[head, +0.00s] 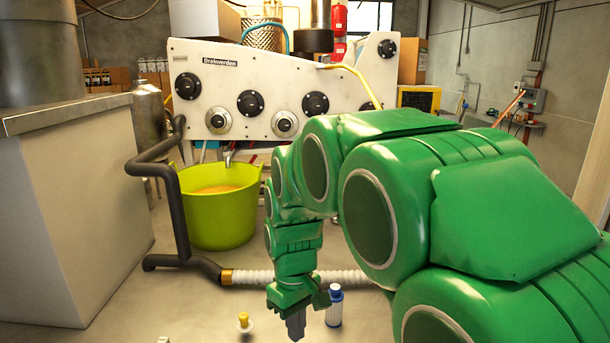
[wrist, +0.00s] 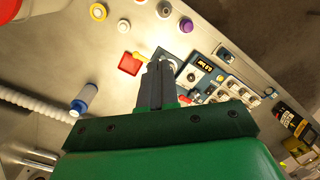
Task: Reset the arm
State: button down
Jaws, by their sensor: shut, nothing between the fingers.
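My green arm fills the right and middle of the head view, bent with its end pointing down. My gripper (head: 296,326) is at the bottom middle of that view, above the grey surface. Its grey fingers are together with nothing between them. In the wrist view my gripper (wrist: 158,70) points at the surface, with the fingers over the edge of a dark blue device with a small display (wrist: 207,66). The fingers hide part of what lies below them. I cannot tell whether they touch anything.
A blue and white bottle (head: 334,306) stands just right of my gripper, and a yellow-topped piece (head: 243,323) is to its left. A white ribbed hose (head: 255,277) lies behind. A lime tub (head: 220,228) stands farther back. A red square piece (wrist: 130,63) and several small caps lie nearby.

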jog(key=s+d+m, duration=0.4)
jog(key=s+d, duration=0.4)
jog(key=s, duration=0.4)
jog(key=s+d+r+m, duration=0.1)
jog(key=s+d+m, duration=0.3)
jog(key=s+d, duration=0.4)
jog(key=s, duration=0.4)
jog(key=shift+s+d+r+m, duration=0.25)
jog(key=shift+s+d+m, duration=0.05)
jog(key=shift+s+d, duration=0.1)
jog(key=shift+w+a, duration=0.1)
